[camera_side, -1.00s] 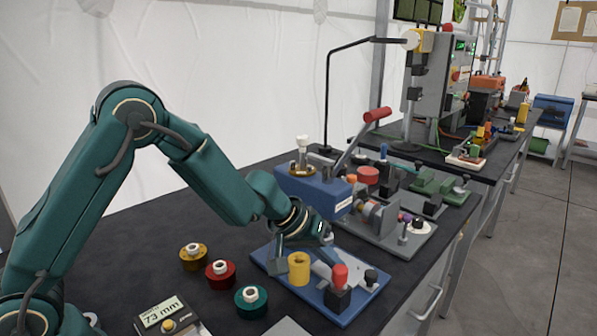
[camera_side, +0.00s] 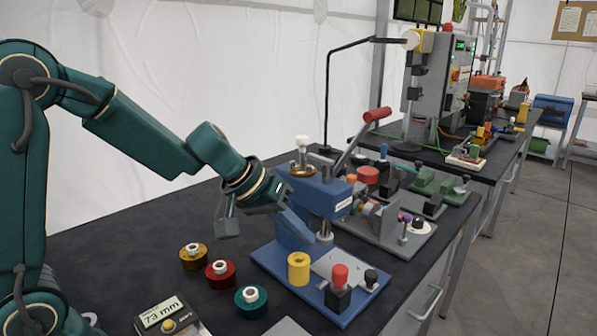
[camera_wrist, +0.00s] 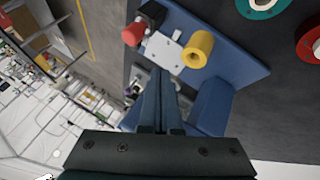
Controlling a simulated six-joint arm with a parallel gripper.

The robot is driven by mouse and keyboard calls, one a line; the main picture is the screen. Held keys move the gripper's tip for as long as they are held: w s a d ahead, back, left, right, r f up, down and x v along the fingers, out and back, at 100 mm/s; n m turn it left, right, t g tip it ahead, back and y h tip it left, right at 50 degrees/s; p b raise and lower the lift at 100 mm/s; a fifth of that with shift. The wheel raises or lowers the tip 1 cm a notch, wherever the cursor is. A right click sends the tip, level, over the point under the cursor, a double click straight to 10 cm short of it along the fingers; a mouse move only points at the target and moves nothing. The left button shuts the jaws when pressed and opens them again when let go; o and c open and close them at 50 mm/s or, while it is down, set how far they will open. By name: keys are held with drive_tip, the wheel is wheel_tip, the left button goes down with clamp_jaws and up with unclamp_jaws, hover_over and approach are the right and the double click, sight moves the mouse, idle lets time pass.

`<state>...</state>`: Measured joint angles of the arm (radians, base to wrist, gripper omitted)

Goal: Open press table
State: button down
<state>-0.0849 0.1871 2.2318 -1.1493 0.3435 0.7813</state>
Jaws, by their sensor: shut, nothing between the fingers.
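The press is blue, with a baseplate (camera_side: 262,256), an upright body and head (camera_side: 318,190), and a lever with a red handle (camera_side: 377,114). On its base are a grey plate (camera_side: 343,264), a yellow cylinder (camera_side: 299,268) and a red knob (camera_side: 340,274) on a black block. My gripper (camera_side: 228,228) hangs left of the press body, above the dark table and apart from the yellow cylinder. In the wrist view my gripper (camera_wrist: 166,75) has its fingers together, empty, with the yellow cylinder (camera_wrist: 198,48) and red knob (camera_wrist: 134,34) beyond the tips.
Gold (camera_side: 193,256), red (camera_side: 220,274) and teal (camera_side: 251,301) round pieces stand on the dark table (camera_side: 120,245) left of the press. A display reading 73 mm (camera_side: 160,314) lies at the front. Grey fixtures (camera_side: 395,228) crowd the right.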

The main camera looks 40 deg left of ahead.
drive_tip(key=c, duration=0.7)
unclamp_jaws()
drive_tip(key=shift+s+r, duration=0.1)
drive_tip(key=shift+r, duration=0.2)
drive_tip(key=shift+c, duration=0.2)
drive_tip(key=shift+o, duration=0.7)
drive_tip(key=shift+r, duration=0.35)
drive_tip(key=w+d+r+m+g+y, duration=0.2)
drive_tip(key=w+d, duration=0.4)
drive_tip(key=d, duration=0.3)
drive_tip(key=shift+w+r+m+y, duration=0.35)
drive_tip(key=shift+r+m+y, duration=0.05)
drive_tip(key=shift+r+m, duration=0.55)
drive_tip(key=shift+d, duration=0.1)
